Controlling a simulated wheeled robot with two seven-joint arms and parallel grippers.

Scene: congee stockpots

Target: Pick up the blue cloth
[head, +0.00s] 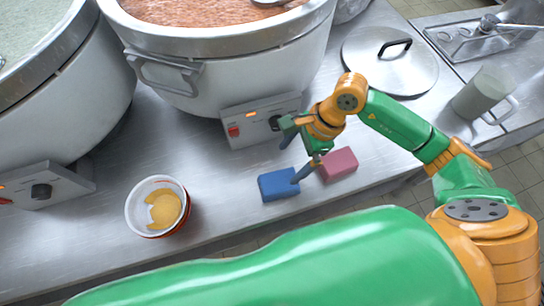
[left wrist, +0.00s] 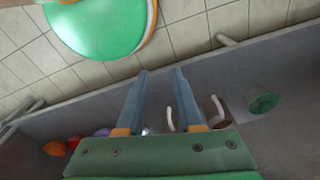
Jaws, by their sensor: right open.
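The blue cloth (head: 276,186) is a small folded block lying flat on the steel counter, near its front edge. My right gripper (head: 290,165) is open just above the blue cloth. One finger reaches down across the cloth's right end, and the other is above its far side; whether either touches it I cannot tell. A pink cloth (head: 340,163) lies just to the right. My left gripper (left wrist: 160,72) shows in the left wrist view with its two fingers apart and nothing between them. The left wrist view does not show the blue cloth.
Two large stockpots stand behind, one of reddish congee (head: 215,50) and one pale (head: 50,80). A control box (head: 255,122) stands close behind the right gripper. A bowl (head: 135,207) is left, a lid (head: 390,70) and a mug (head: 482,92) right. Counter between bowl and cloth is clear.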

